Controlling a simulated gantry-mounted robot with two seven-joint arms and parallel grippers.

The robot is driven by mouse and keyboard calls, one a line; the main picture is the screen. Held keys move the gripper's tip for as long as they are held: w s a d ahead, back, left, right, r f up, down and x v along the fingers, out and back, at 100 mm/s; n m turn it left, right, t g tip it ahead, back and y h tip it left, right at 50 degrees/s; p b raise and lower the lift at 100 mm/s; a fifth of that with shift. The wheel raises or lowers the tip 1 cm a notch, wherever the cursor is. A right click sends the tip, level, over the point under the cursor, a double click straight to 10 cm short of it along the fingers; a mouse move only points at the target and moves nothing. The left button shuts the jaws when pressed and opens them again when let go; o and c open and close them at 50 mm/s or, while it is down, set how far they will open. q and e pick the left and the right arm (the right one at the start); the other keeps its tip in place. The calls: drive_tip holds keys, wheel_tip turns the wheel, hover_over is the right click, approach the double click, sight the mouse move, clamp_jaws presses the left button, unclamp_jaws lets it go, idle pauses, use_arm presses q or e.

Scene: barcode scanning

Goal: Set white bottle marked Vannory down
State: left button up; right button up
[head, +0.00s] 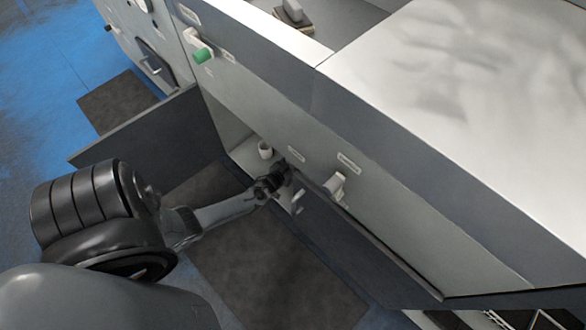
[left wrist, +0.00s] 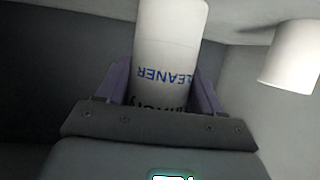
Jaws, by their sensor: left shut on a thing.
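The white bottle (left wrist: 168,45) stands between the two purple-grey fingers of my left gripper (left wrist: 165,88) in the left wrist view. Its blue "CLEANER" lettering reads upside down, and the dark name below it is partly hidden by the gripper's edge. In the head view my left gripper (head: 281,173) is shut on the bottle and reaches into an open lower compartment of the grey cabinet (head: 318,138). The held bottle cannot be made out clearly there. My right gripper is not in view.
A second white cylindrical container (head: 265,149) is in the compartment beside my gripper; it also shows in the left wrist view (left wrist: 290,57). An open grey door (head: 150,140) swings out at the left. A dark mat (head: 270,260) lies on the floor.

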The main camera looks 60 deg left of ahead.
use_arm(q)
drive_tip(key=shift+s+f+b, duration=0.1)
drive_tip(key=shift+f+b, duration=0.2)
drive_tip(key=shift+f, duration=0.5)
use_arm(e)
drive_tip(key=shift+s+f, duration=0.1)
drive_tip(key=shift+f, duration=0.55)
use_arm(q)
drive_tip(key=shift+r, duration=0.1)
drive_tip(key=o, duration=0.7)
drive_tip(key=shift+f, duration=0.2)
drive_tip(key=o, duration=0.4)
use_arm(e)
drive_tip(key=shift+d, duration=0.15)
use_arm(q)
drive_tip(key=shift+r, duration=0.1)
